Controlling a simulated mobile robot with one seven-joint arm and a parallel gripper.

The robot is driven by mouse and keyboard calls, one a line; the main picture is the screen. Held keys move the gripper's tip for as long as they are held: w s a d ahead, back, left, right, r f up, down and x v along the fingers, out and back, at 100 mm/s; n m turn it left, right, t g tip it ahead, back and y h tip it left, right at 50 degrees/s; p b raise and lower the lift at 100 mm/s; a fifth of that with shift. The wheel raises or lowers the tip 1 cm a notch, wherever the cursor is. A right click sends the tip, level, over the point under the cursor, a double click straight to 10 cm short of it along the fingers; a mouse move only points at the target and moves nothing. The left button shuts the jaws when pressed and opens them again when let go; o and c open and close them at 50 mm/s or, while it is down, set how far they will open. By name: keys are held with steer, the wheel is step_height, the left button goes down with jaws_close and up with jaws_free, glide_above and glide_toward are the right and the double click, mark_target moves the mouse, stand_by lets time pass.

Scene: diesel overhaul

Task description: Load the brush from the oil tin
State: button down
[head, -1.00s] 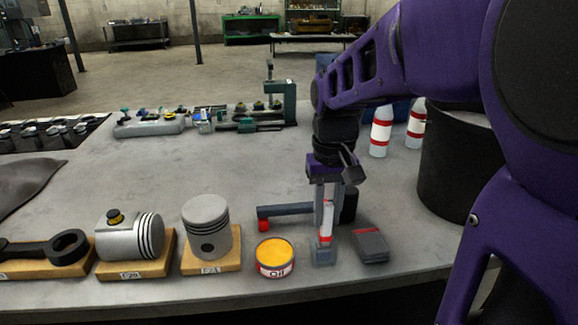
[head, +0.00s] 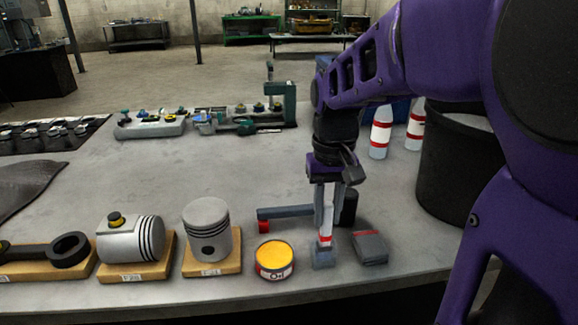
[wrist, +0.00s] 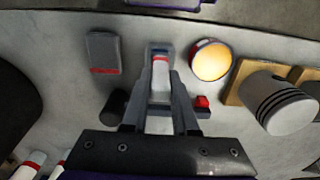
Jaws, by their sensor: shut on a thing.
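The oil tin (head: 274,260) stands open near the table's front edge, with yellow-orange oil at its top and an "Oil" label. In the wrist view the tin (wrist: 210,60) is right of my gripper. My gripper (head: 325,237) points down, just right of the tin, shut on a slim white piece with a red band, which I take for the brush (head: 327,222). The brush (wrist: 160,72) also shows between the fingers in the wrist view. Its lower end meets a small grey-blue block (head: 323,258); whether it sits inside that block or touches the table is hidden.
A grey pad with a red edge (head: 370,248) lies right of my gripper. A grey bar with a red end (head: 285,212) lies behind. Pistons (head: 206,228) on wooden blocks stand left of the tin. A large black drum (head: 455,165) stands right. The table's middle is clear.

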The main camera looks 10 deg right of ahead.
steer(key=shift+r+p, duration=2.4)
steer(key=shift+r, duration=0.5)
steer(key=shift+a, duration=0.1)
